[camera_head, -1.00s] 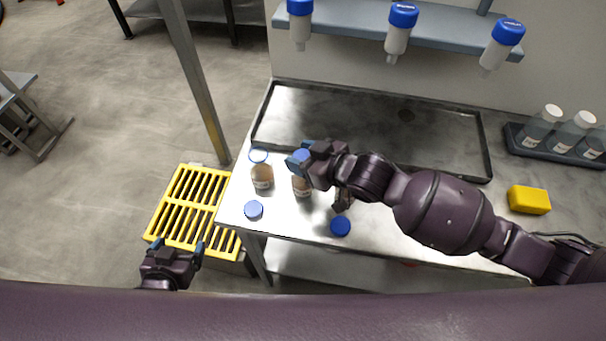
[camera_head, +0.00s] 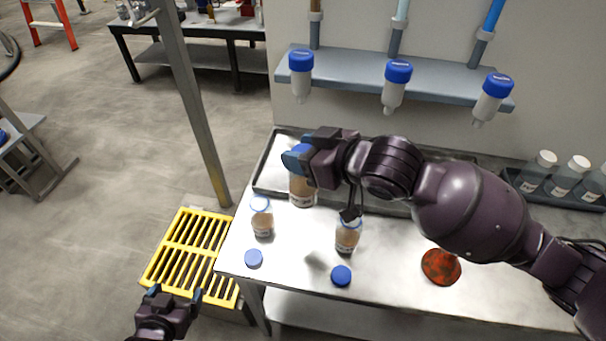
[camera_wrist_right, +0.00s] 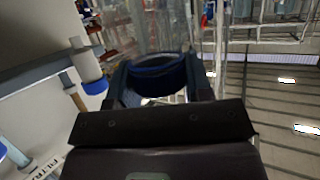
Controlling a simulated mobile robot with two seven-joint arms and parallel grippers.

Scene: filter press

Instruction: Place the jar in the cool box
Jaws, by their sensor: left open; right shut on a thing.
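My right gripper (camera_head: 296,160) is shut on a jar (camera_head: 302,192) with a blue lid and brown contents, holding it upright, apparently above the steel table. In the right wrist view, the jar's blue lid (camera_wrist_right: 158,74) sits between the fingers. Two similar brown jars, one at left (camera_head: 262,222) and one at right (camera_head: 347,238), stand on the table. My left gripper (camera_head: 175,294) is open and empty, low at the left, over or beside a yellow slatted crate-like thing (camera_head: 178,246). I cannot tell whether that is the cool box; no other box shows clearly.
Two loose blue lids (camera_head: 253,258) (camera_head: 341,275) lie near the front edge of the steel table (camera_head: 290,270). A red-orange round patch (camera_head: 441,266) is at right. A shallow steel tray (camera_head: 268,175) lies behind. A rack of bottles (camera_head: 555,196) stands at far right. A post (camera_head: 195,110) rises at left.

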